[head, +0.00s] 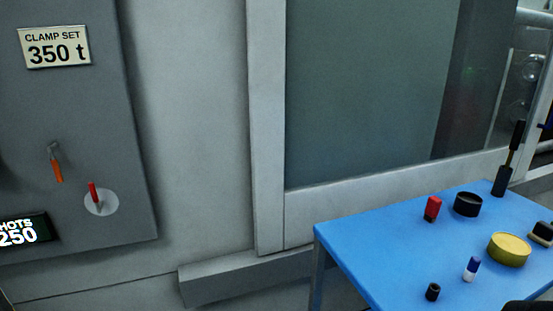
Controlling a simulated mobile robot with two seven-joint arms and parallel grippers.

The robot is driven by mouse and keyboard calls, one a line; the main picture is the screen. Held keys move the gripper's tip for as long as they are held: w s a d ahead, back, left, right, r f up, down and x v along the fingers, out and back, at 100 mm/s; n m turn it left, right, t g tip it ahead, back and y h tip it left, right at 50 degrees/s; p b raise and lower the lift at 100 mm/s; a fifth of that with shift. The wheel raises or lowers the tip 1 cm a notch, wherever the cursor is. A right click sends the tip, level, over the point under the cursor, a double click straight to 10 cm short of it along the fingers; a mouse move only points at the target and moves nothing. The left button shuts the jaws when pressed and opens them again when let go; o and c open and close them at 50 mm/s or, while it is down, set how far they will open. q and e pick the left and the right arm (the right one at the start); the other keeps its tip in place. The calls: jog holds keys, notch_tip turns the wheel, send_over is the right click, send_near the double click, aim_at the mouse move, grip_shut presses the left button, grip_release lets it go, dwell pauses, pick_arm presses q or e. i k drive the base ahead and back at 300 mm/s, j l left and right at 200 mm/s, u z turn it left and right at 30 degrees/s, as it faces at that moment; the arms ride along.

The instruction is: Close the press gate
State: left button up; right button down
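The press gate (268,130) is a light grey frame around a large dark grey-green window (365,90). It fills the middle of the head view, and its lower rail runs behind the blue table. Past the window's right side, shiny metal machine parts (530,70) show. I cannot tell from this view how far the gate stands open. No gripper can be made out; a dark rounded shape at the bottom right corner is too cut off to identify.
A grey control panel (110,130) with levers stands at left.

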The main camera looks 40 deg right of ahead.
aim_at(283, 219)
jog(key=i+z, duration=0.2)
jog(key=z, duration=0.15)
jog(key=i+z, duration=0.3)
jog(key=i+j+z, duration=0.1)
jog(key=z, duration=0.25)
